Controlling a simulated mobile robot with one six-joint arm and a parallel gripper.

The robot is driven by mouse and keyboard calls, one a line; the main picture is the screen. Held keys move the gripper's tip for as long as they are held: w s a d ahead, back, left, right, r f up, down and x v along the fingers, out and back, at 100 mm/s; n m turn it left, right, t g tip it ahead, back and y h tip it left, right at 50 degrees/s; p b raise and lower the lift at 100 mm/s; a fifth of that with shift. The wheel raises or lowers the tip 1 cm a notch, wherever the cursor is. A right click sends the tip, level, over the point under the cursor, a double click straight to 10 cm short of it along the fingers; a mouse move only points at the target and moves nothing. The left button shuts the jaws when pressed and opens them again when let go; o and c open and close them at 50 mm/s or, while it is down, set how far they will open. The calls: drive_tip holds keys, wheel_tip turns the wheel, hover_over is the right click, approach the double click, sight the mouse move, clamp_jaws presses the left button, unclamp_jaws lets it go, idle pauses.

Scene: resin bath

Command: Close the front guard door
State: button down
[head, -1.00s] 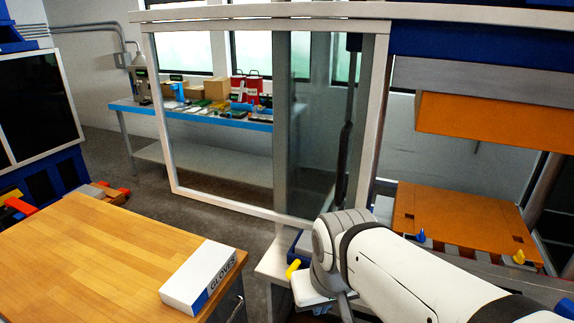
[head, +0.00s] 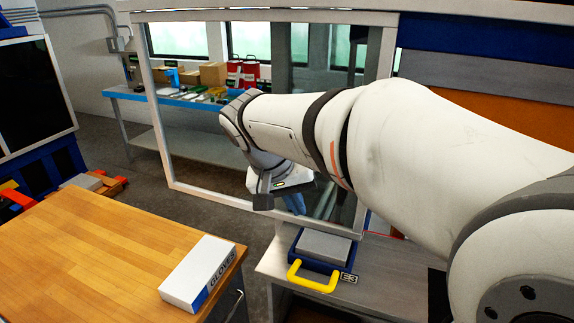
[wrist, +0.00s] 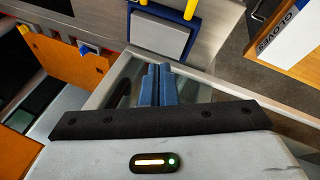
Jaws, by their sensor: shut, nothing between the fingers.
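The front guard door is a large clear panel in a pale frame (head: 215,198). It stands to the left of the orange machine part, whose opening is at least partly uncovered. Its frame also shows in the wrist view (wrist: 215,82). My arm crosses in front of the door and hides its right-hand lower part and the dark upright handle. My gripper (head: 296,205) points down in front of the lower part of the panel. In the wrist view its blue fingers (wrist: 158,72) are together and empty, over the panel; I cannot tell whether they touch it.
A blue case with a grey lid and yellow handle (head: 320,278) sits on the grey bench (head: 375,285) below the door. A wooden table (head: 95,235) with a gloves box (head: 197,272) is at the front left. Orange machine plate (wrist: 70,68) shows in the wrist view.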

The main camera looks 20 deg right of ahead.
drive_tip(key=w+a+r+m+h, duration=0.1)
drive_tip(key=w+r+m+h, duration=0.1)
drive_tip(key=w+r, duration=0.3)
drive_tip(key=d+f+p, duration=0.4)
drive_tip(key=d+f, duration=0.3)
drive_tip(key=d, duration=0.2)
drive_tip(key=shift+f+m+h, duration=0.2)
drive_tip(key=shift+m+h, duration=0.1)
drive_tip(key=shift+m, duration=0.1)
drive_tip(key=shift+d+f, duration=0.1)
